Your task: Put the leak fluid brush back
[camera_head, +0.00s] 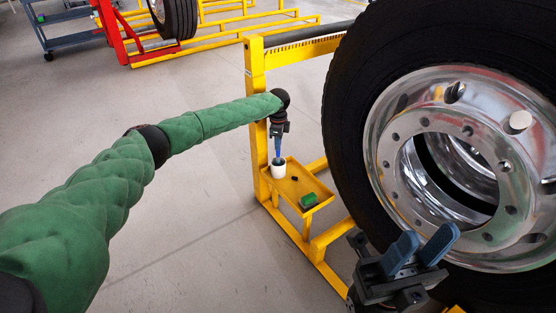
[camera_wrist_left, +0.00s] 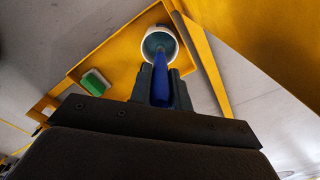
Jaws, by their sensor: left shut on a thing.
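A white cup (camera_head: 278,171) stands on the small yellow tray (camera_head: 318,188) fixed to the yellow frame. My left gripper (camera_head: 278,140) is shut on the blue handle of the leak fluid brush (camera_head: 277,150), above the cup. In the left wrist view, the brush (camera_wrist_left: 160,78) points into the mouth of the cup (camera_wrist_left: 149,42), and its head shows inside the rim. I cannot tell whether it touches the bottom. My right gripper (camera_head: 421,245) is open and empty in front of the big tyre, at the lower right.
A green block (camera_head: 308,201) and a small dark item (camera_head: 294,178) lie on the tray. The large wheel (camera_head: 360,110) with its silver rim fills the right side. A yellow upright post (camera_head: 256,110) stands beside the tray.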

